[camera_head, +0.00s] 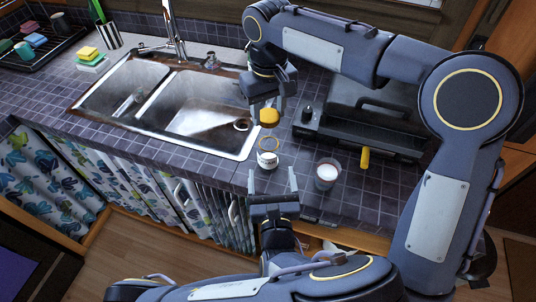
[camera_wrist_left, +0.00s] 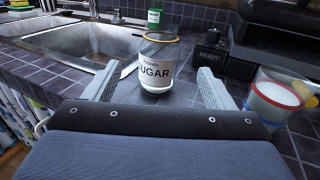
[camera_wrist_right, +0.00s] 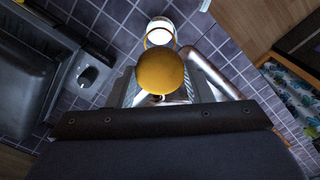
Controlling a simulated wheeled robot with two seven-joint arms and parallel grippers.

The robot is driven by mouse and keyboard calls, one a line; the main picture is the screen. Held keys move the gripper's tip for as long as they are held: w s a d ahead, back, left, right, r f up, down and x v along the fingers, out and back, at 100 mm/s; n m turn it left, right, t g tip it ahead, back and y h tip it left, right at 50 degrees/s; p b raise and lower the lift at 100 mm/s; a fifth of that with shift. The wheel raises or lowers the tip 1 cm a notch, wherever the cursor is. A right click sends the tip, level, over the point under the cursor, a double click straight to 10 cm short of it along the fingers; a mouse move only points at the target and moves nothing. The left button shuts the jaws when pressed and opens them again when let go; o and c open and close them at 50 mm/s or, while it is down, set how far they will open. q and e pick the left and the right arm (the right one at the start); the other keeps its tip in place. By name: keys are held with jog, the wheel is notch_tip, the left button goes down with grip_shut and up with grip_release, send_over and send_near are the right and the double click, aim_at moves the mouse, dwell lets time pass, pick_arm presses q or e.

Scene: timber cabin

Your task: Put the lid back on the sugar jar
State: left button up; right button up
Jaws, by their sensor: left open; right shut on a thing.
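The sugar jar (camera_head: 267,159) stands open on the tiled counter in front of the sink's right corner; its "SUGAR" label faces the left wrist view (camera_wrist_left: 156,72). The lid (camera_head: 269,116) is round and yellow-orange, and my right gripper (camera_head: 267,104) is shut on it, above and a little behind the jar. In the right wrist view the lid (camera_wrist_right: 161,72) covers much of the fingers, with the jar (camera_wrist_right: 160,32) beyond it, apart from it. My left gripper (camera_head: 273,180) is open and empty, in front of the jar, its fingers pointing toward it.
A glass with white contents (camera_head: 326,174) stands right of the jar. A yellow cylindrical thing (camera_head: 365,157) is farther right, by a dark appliance (camera_head: 375,138). The double sink (camera_head: 200,103) lies to the left.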

aim_at(268, 142)
pick_arm(q)
jog(key=w, duration=0.7)
jog(key=w+a, duration=0.1)
jog(key=w, duration=0.3)
jog(key=shift+w, duration=0.15)
jog(key=c, duration=1.4)
jog(key=shift+c, duration=0.3)
pick_arm(e)
jog(key=shift+f, duration=2.5)
